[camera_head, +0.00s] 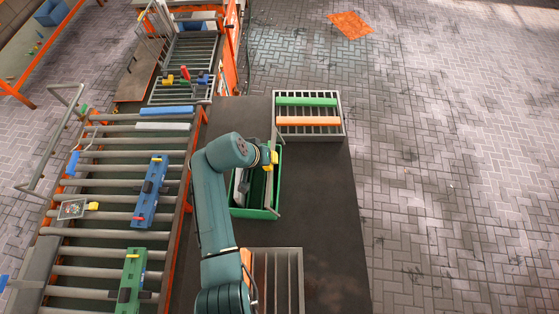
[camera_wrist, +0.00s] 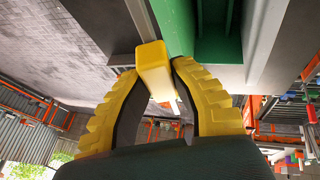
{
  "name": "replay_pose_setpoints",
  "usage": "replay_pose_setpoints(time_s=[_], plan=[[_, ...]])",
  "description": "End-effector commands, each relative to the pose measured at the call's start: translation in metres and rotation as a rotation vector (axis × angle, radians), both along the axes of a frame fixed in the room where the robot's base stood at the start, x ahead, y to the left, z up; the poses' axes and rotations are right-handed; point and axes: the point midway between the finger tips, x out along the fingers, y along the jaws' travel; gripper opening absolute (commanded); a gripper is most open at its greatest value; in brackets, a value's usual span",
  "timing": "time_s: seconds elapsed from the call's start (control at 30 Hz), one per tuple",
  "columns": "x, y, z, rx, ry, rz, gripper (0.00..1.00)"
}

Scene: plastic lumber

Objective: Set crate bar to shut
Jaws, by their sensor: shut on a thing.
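The green crate (camera_head: 254,213) stands on the dark table, partly hidden by my arm. Its green wall also shows in the wrist view (camera_wrist: 174,25). A grey bar (camera_head: 271,192) runs lengthwise along the crate's right part. A yellow block-like handle (camera_wrist: 153,65) sits between the ribbed yellow fingers of my gripper (camera_wrist: 158,75), which is shut on it. In the head view my gripper (camera_head: 270,158) is at the crate's upper right part. Whether the bar is latched cannot be told.
A grey slatted rack (camera_head: 343,125) with a green bar (camera_head: 306,101) and an orange bar (camera_head: 308,121) stands beyond the crate. Another slatted rack (camera_head: 300,283) lies nearer. A roller conveyor (camera_head: 95,212) with blue and green items runs at left. The table's right strip is clear.

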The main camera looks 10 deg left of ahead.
Motion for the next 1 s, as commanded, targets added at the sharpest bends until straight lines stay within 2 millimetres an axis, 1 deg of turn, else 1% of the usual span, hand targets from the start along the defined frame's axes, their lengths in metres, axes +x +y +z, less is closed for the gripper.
replay_pose_setpoints(time_s=[0.03, 0.33, 0.63, 1.0], plan=[[-0.002, 0.007, -0.013, -0.041, 0.0, 0.003, 0.0], [-0.005, 0.031, -0.024, -0.257, -0.027, 0.0, 0.0], [-0.007, 0.042, -0.03, -0.251, -0.025, -0.004, 0.0], [-0.007, 0.044, -0.029, -0.249, -0.025, -0.005, 0.0]])
